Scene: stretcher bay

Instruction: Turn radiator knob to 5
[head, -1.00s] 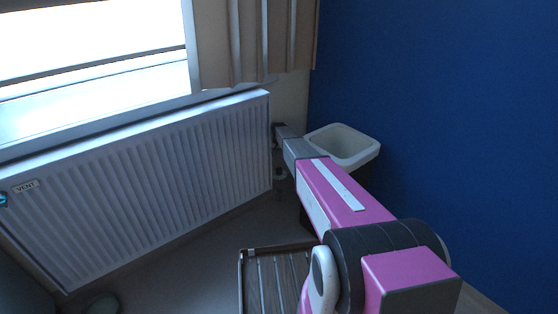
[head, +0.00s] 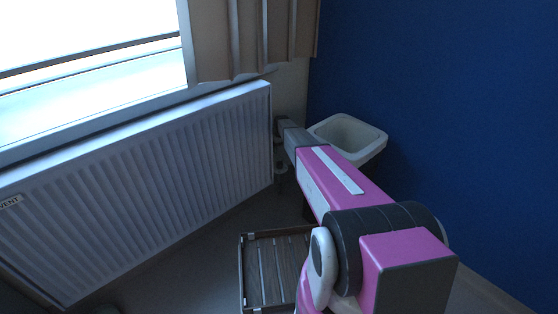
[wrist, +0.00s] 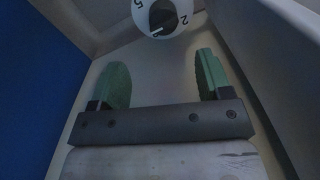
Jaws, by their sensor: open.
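The radiator knob (wrist: 163,16) is a white dial with a dark centre at the top edge of the wrist view, partly cut off. The numbers 5 and 2 show on it, with a small pale mark low on the dark centre. My gripper (wrist: 163,80) is open, with its two green fingertips apart and nothing between them. The knob lies beyond the fingertips, between their lines and not touched. In the head view my arm reaches toward the right end of the white radiator (head: 150,185). I cannot make out the knob there.
A slatted rack (head: 270,270) sits low in front. A curtain (head: 255,40) hangs above the radiator's right end, beside the window (head: 90,70).

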